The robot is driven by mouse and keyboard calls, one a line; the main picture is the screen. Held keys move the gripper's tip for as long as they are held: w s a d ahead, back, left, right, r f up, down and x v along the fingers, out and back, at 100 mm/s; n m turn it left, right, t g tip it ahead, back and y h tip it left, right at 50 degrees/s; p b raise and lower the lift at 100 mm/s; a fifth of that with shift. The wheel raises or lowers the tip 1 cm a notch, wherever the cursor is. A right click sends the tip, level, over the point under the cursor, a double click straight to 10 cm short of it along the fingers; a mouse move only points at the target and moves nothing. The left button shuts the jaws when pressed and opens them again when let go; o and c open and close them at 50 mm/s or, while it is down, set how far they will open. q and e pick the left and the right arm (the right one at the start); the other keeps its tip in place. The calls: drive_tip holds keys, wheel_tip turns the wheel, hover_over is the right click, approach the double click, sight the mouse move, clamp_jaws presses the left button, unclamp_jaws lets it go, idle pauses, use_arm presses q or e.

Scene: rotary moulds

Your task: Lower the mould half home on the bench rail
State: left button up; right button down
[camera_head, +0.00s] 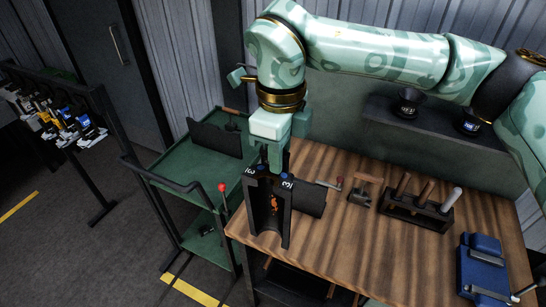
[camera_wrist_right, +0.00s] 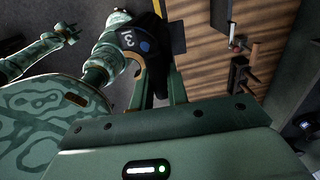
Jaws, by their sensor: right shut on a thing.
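A black mould half (camera_head: 267,212) with a hollow channel and a white "3" on its top stands upright at the left front corner of the wooden bench (camera_head: 400,235). My right gripper (camera_head: 271,166) points down from above and is shut on its top. In the right wrist view the mould half (camera_wrist_right: 150,55) shows dark between the fingers, with its "3" and a blue dot. Its lower end is at the bench edge; I cannot tell whether it touches the rail, which I cannot make out clearly. A mint arm end (camera_wrist_right: 66,30), seemingly my left, shows small in the wrist view.
A dark plate (camera_head: 309,199) and a red-knobbed crank (camera_head: 333,184) are just right of the mould half. A tool rack (camera_head: 415,211) and a blue box (camera_head: 482,262) stand further right. A green cart (camera_head: 195,180) is close on the left.

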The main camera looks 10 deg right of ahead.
drive_tip(key=w+d+p, duration=0.3)
drive_tip(key=w+d, duration=0.2)
drive_tip(key=w, duration=0.3)
drive_tip(key=w+d+p, duration=0.4)
drive_tip(key=w+d, duration=0.1)
drive_tip(key=w, duration=0.2)
drive_tip(key=shift+w+d+r, duration=0.2)
drive_tip(key=shift+w+d, duration=0.05)
drive_tip(key=shift+w, duration=0.15)
idle(0.5)
drive_tip(key=shift+f, duration=0.15)
idle(0.4)
